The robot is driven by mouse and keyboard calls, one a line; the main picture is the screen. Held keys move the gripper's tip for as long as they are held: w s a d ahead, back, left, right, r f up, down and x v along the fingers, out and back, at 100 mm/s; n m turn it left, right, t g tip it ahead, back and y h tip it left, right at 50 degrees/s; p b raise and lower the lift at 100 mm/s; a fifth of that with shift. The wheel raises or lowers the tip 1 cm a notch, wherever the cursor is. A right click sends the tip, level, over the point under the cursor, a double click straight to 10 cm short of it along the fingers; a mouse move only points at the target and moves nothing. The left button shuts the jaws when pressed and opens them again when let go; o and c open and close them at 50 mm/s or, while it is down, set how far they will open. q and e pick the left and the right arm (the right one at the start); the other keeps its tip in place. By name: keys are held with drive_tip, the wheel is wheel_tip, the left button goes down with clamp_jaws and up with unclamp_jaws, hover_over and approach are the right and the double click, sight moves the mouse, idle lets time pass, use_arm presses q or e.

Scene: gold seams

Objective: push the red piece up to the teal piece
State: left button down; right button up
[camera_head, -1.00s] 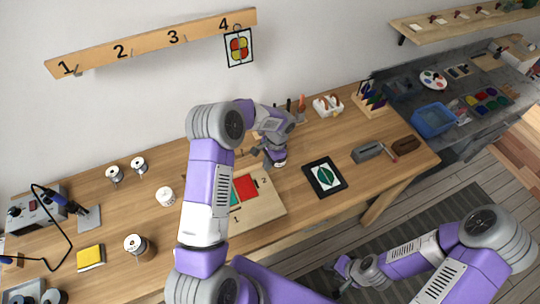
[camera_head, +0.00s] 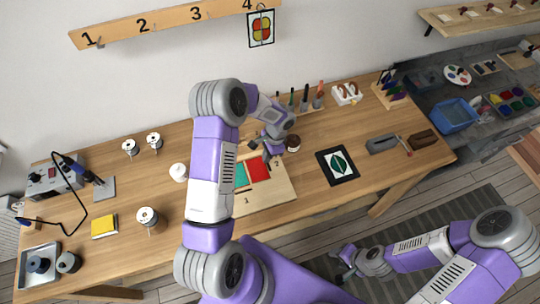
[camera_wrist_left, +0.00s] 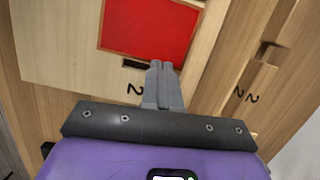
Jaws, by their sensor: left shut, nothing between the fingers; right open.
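The red piece (camera_head: 259,169) is a flat red square on a light wooden board (camera_head: 270,192). The teal piece (camera_head: 240,177) lies just to its left, partly hidden by my left arm; I cannot tell whether they touch. My left gripper (camera_head: 272,160) is shut and empty, pointing down at the red piece's right side. In the left wrist view the red piece (camera_wrist_left: 150,25) fills the top middle, and the shut fingertips (camera_wrist_left: 160,66) overlap its near edge; contact is unclear. The teal piece is out of that view. My right gripper (camera_head: 342,262) is open, off the table's front edge.
A black-framed card with a green leaf shape (camera_head: 337,165) lies right of the board. A dark round jar (camera_head: 293,142) and a tool rack (camera_head: 300,103) stand behind. Spools, a white jar (camera_head: 179,172) and a yellow block (camera_head: 104,225) are at left.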

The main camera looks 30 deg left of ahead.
use_arm(q)
drive_tip(key=shift+s+a, duration=0.1)
drive_tip(key=shift+s, duration=0.3)
use_arm(e)
drive_tip(key=shift+s, duration=0.2)
use_arm(q)
drive_tip(key=shift+w, duration=0.15)
use_arm(e)
drive_tip(key=shift+w, duration=0.1)
use_arm(q)
drive_tip(key=shift+w, duration=0.15)
drive_tip(key=w, duration=0.1)
drive_tip(key=w+d, duration=0.2)
drive_tip(key=shift+d+r+b, duration=0.25)
drive_tip(key=shift+b, duration=0.15)
drive_tip(key=v, duration=0.9)
drive_tip(key=shift+r, duration=0.3)
use_arm(e)
drive_tip(key=shift+w+d+f, duration=0.2)
drive_tip(key=shift+w, duration=0.15)
use_arm(q)
drive_tip(key=shift+r+p, duration=0.1)
drive_tip(key=shift+p, duration=0.25)
use_arm(e)
drive_tip(key=shift+r, duration=0.1)
